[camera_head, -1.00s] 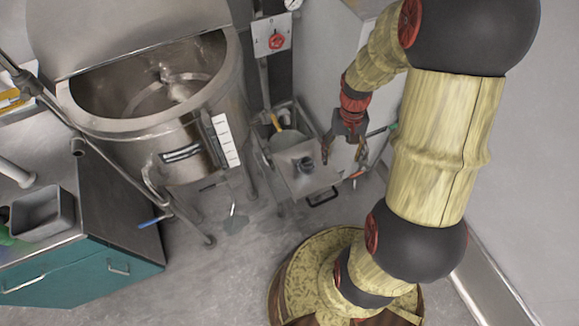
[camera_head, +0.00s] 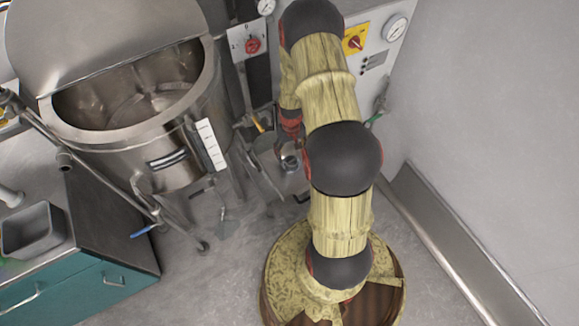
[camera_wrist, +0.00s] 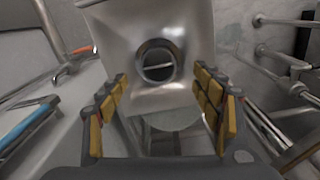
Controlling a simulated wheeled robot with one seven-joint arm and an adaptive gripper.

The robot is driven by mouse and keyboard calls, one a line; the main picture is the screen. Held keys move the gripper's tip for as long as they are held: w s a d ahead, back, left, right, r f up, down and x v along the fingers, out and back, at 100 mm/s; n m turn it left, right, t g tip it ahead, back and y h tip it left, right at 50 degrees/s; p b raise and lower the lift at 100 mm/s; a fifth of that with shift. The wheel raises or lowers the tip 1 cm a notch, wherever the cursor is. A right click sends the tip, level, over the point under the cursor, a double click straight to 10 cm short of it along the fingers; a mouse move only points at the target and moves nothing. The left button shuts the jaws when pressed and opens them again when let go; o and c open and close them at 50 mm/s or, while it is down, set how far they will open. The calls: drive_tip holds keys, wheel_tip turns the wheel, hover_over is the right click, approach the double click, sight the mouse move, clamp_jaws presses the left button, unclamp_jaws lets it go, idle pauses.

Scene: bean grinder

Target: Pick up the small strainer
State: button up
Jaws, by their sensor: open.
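I cannot identify the small strainer with certainty. A grey rounded piece (camera_wrist: 172,122) lies between my fingers in the wrist view, partly hidden by the metal housing. In the head view, a yellow handle (camera_head: 259,125) shows beside my arm, near a grey rounded shape (camera_head: 266,146); I cannot tell whether these are the strainer. My gripper (camera_wrist: 160,78) is open, with yellow-padded fingers apart and nothing gripped. In the head view it is mostly hidden behind my arm, close to the metal housing with a round spout.
The metal housing's round spout (camera_wrist: 158,62) is straight ahead in the wrist view. A large steel kettle (camera_head: 165,150) stands left of my arm. A wall panel with a gauge (camera_head: 395,28) is behind. Pipes (camera_wrist: 285,58) are at right in the wrist view. Floor in front is open.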

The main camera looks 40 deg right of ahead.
sight(291, 158)
wheel_tip(291, 158, down, 5)
drive_tip(key=shift+w+d+f+b, duration=0.1)
drive_tip(key=shift+d+f+b, duration=0.1)
drive_tip(key=shift+b, duration=1)
drive_tip(key=c, duration=0.3)
drive_tip(key=c, duration=1.3)
